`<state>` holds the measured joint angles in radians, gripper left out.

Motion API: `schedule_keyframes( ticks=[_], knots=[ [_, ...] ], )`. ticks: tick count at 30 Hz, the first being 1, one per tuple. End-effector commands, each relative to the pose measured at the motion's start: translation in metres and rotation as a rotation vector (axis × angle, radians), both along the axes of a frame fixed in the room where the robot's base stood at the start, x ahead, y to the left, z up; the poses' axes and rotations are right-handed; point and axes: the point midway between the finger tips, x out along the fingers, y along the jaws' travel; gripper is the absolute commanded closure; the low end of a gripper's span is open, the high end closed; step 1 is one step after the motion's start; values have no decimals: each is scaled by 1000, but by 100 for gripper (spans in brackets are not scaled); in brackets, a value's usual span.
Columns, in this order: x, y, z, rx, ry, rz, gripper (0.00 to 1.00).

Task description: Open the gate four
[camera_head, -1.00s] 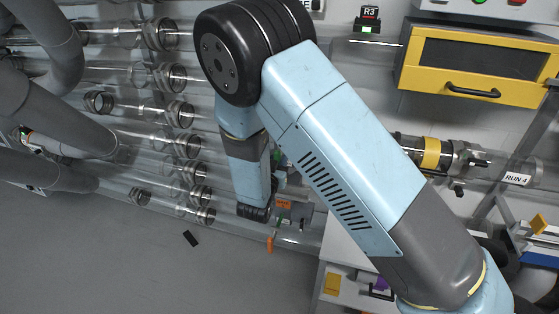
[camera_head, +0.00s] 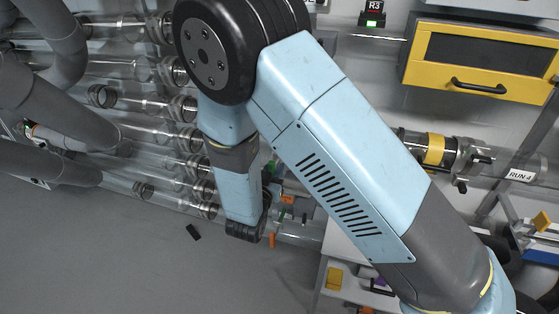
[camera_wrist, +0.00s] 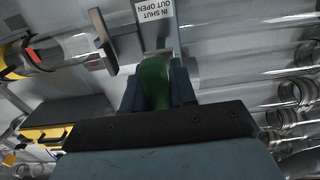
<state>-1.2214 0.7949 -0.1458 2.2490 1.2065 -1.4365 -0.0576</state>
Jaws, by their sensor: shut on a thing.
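A green handle (camera_wrist: 155,84) is between the two dark fingers of my gripper (camera_wrist: 158,88) in the wrist view, and the fingers are shut on it. A thin stem runs from the handle towards a grey housing under a white label (camera_wrist: 155,10), which reads "IN SHUT OUT OPEN" upside down. In the head view a small green part (camera_head: 288,199) shows beside the end of my arm, at the clear tubes. My forearm hides much of the gate there. I cannot tell how far its slide is out.
Clear tubes with metal collars (camera_head: 183,108) run along the left wall. A tube marked "RUN 4" (camera_head: 520,175) is at the right, below a yellow cabinet (camera_head: 480,65). An orange piece (camera_head: 272,240) hangs close to my wrist. A black object (camera_head: 193,232) lies on open floor.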

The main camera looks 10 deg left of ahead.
Motion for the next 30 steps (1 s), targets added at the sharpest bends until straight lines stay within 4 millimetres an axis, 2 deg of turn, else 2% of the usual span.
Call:
schedule_keyframes(
  ticks=[3, 11, 12, 18, 26, 30],
  knots=[
    [-9, 0, 0, -1, 0, 1, 100],
    [-9, 0, 0, -1, 0, 0, 100],
    [-9, 0, 0, -1, 0, -1, 71],
    [-9, 0, 0, -1, 0, 0, 53],
    [-10, 1, 0, -1, 0, 0, 53],
    [-21, 2, 0, -1, 1, 1, 53]
  ],
)
